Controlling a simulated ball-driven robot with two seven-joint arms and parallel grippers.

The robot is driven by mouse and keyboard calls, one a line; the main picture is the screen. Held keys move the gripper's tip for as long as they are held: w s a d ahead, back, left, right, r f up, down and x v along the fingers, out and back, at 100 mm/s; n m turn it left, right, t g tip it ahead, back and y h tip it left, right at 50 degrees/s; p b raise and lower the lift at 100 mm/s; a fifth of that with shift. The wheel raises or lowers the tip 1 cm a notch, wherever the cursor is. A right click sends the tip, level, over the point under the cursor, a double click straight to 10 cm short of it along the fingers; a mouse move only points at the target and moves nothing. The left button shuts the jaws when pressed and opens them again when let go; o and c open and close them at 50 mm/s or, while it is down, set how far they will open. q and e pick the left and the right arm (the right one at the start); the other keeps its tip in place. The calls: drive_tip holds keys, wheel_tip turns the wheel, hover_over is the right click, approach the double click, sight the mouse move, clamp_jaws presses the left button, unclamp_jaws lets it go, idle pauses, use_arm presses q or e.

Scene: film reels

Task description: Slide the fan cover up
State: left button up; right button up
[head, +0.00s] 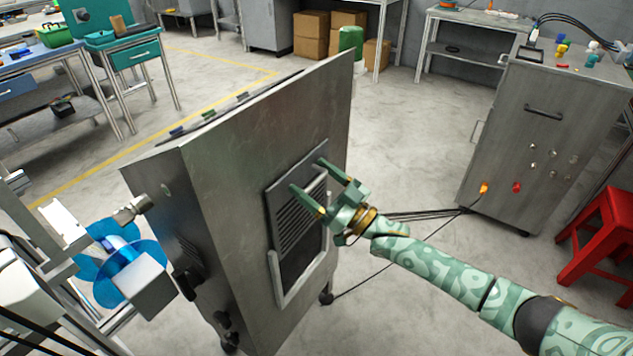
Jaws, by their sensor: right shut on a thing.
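The fan cover (296,228) is a grey slatted plate on the side of a tall metal cabinet (232,180). It sits in the upper part of a frame (291,295) with light side and bottom rails. Below the slats a dark area shows inside the frame. My right gripper (307,175) reaches in from the right, at the upper part of the cover. Its two green fingers stand apart and are shut on the cover; the exact contact is partly hidden by the fingers. My left gripper is not in view.
A blue reel (138,277) is mounted on equipment left of the cabinet. A grey control cabinet (535,135) and a red stool (600,235) stand at right. Black cables (425,214) run behind my right arm. Open floor lies between the cabinets.

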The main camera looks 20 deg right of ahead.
drive_tip(key=shift+r, duration=0.35)
drive_tip(key=o, duration=1.1)
drive_tip(key=shift+o, duration=0.2)
drive_tip(key=shift+f, duration=0.1)
drive_tip(key=shift+d, duration=0.1)
drive_tip(key=shift+s+d+f, duration=0.15)
drive_tip(key=shift+s+f, duration=0.05)
drive_tip(key=shift+s, duration=0.05)
drive_tip(key=p+v, duration=0.1)
drive_tip(key=v, duration=1.4)
drive_tip(key=shift+s+d+f+p, duration=0.15)
drive_tip(key=shift+p, duration=0.15)
